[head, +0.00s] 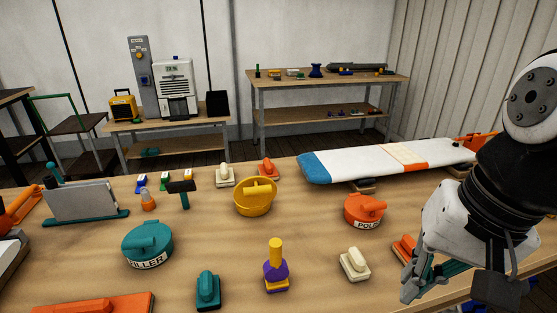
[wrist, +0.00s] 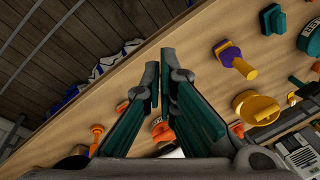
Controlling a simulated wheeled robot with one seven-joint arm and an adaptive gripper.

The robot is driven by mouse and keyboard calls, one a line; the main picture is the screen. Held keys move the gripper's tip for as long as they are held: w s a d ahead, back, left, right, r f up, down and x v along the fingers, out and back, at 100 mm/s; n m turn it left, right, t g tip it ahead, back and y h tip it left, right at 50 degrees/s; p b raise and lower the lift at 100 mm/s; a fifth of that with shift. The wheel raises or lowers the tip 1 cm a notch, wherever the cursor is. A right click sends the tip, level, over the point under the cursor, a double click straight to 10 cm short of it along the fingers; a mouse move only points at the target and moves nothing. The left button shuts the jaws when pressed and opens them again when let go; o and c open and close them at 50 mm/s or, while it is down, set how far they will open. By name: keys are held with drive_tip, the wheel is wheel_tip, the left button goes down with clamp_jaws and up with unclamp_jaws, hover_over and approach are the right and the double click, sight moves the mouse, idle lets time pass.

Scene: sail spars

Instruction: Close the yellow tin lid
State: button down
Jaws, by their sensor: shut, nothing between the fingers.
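The yellow tin (head: 251,208) stands near the middle of the bench in the head view. Its yellow lid (head: 260,187) has a raised bar handle and appears tilted against the rim; the exact gap is hard to tell. The tin also shows at the right in the wrist view (wrist: 257,110). My gripper (head: 411,290) is at the right front of the bench in the head view, well apart from the tin. Its teal-padded fingers (wrist: 150,52) are shut and empty in the wrist view.
A teal filler tin (head: 148,244), an orange tin (head: 364,210) and a purple-and-yellow tool (head: 276,268) stand around the yellow tin. Cream blocks (head: 355,264) lie nearby. A long white board (head: 385,160) rests behind at right. Bare bench shows between the pieces.

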drive_tip(key=w+a+f+m+g+y+b, duration=0.1)
drive_tip(key=w+a+f+m+g+y, duration=0.2)
drive_tip(key=w+a+m+y, duration=0.3)
drive_tip(key=w+a+f+m+g+y+b, duration=0.1)
drive_tip(key=w+a+f+m+g+y, duration=0.2)
drive_tip(key=w+a+m, duration=0.4)
drive_tip(key=w+f+m+t+y+b, duration=0.1)
drive_tip(key=w+f+m+t+y, duration=0.2)
drive_tip(key=w+m, duration=0.45)
drive_tip(key=w+f+m+y, duration=0.4)
drive_tip(key=w+m+y, duration=0.1)
drive_tip(key=w+m, duration=0.25)
drive_tip(key=a+r, duration=0.1)
drive_tip(key=a, duration=0.9)
drive_tip(key=shift+s+a, duration=0.1)
drive_tip(key=shift+r+p, duration=0.1)
drive_tip(key=shift+p, duration=0.2)
